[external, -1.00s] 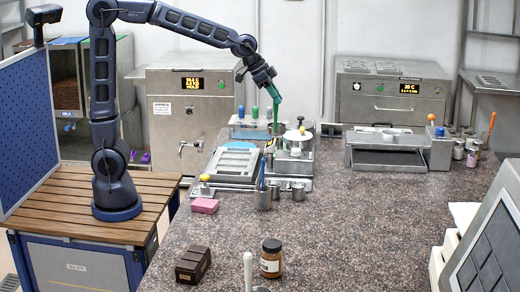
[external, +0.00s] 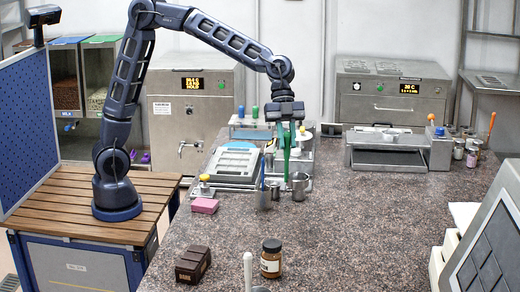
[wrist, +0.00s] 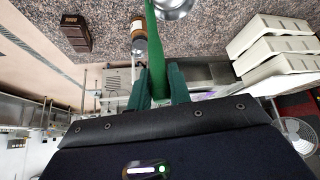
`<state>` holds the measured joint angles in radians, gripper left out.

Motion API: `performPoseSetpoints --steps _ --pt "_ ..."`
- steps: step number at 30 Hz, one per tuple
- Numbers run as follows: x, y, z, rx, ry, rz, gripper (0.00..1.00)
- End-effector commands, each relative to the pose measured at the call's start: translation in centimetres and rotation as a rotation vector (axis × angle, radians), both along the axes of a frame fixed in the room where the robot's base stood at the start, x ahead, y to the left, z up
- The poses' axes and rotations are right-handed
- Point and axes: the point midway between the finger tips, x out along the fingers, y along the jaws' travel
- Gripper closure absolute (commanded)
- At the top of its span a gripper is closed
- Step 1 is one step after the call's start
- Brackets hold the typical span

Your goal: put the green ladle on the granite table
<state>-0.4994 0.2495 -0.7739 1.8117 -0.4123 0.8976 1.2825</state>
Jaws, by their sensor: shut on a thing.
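The green ladle (external: 287,160) hangs nearly upright from my gripper (external: 287,130), its green handle between the fingers. Its silver bowl (external: 301,181) is low, in front of the small metal cups; I cannot tell whether it touches anything. In the wrist view my gripper (wrist: 160,88) is shut on the green handle (wrist: 157,45), and the bowl is cut off at the top edge. The speckled granite table (external: 350,225) stretches below and to the right.
A blue-handled tool stands in a metal cup (external: 264,199) left of the ladle. A pink block (external: 204,206), a dark brown block (external: 193,264) and a brown jar (external: 271,259) are on the table. The middle right of the tabletop is clear.

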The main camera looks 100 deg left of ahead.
Motion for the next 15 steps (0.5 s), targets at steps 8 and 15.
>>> performPoseSetpoints --steps 8,15 --pt "-1.3 -5.6 2.1 0.000 -0.001 -0.248 1.00" --pt "-1.6 -6.2 -0.6 0.001 0.003 -0.278 1.00"
